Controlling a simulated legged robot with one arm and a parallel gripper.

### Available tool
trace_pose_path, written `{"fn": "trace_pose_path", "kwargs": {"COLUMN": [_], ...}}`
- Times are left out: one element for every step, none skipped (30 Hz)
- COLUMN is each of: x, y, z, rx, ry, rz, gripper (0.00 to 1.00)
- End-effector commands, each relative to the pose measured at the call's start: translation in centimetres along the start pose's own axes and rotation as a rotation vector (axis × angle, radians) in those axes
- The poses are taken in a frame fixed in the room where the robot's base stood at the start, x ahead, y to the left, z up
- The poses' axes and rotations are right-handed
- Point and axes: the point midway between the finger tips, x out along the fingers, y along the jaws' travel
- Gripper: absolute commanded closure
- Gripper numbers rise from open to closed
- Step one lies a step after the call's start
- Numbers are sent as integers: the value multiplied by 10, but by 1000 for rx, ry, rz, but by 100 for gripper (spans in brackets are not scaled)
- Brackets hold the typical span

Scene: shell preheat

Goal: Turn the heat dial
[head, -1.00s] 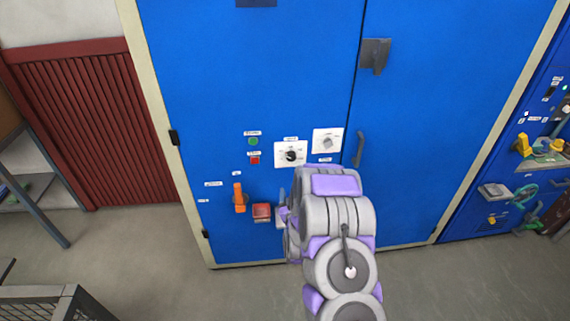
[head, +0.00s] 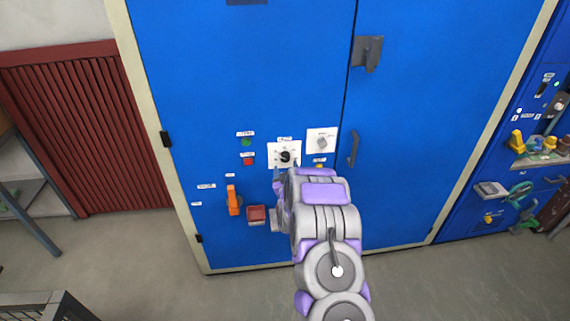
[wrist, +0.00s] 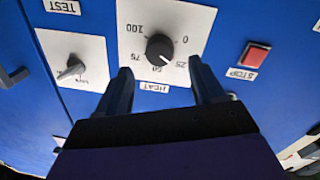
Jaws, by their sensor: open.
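The heat dial (wrist: 159,49) is a round black knob on a white plate marked HEAT, with a scale from 0 to 100. Its white pointer line is toward the 25 to 50 side. In the head view the heat dial (head: 285,157) sits on the blue cabinet, just beyond my gripper (head: 286,169). In the wrist view my gripper (wrist: 160,82) is open, with one dark finger on each side below the knob. The knob is in line with the gap, and the fingers do not appear to touch it.
A TEST switch (wrist: 73,68) on a white plate is beside the dial. A red STOP button (wrist: 255,57) is on its other side. An orange lever (head: 233,200) and a red box (head: 256,215) are lower on the cabinet. A door handle (head: 353,148) is to the right.

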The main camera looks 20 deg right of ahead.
Motion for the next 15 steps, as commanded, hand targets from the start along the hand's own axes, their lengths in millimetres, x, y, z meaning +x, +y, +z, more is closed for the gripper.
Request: {"fn": "trace_pose_path", "kwargs": {"x": [7,12,17,21,24,28,32,35,39,41,43,46,47,48,50], "y": [-1,0,0,0,-1,-1,-1,0,0,0,0,0,-1,-1,-1], "z": [2,1,1,1,2,2,2,1,0,0,0,1,1,1,1], "rx": [0,0,-1,-1,-1,-1,-1,-1,0,0,0,0,0,0,0], "ry": [2,4,5,3,1,0,1,3,5,4,3,1,0,0,0], "rz": [1,2,2,2,0,0,1,1,2,2,1,0,0,-1,-1], "gripper": [32,32,32,32,32,32,32,32,32,32,32,32,32,32,32]}}
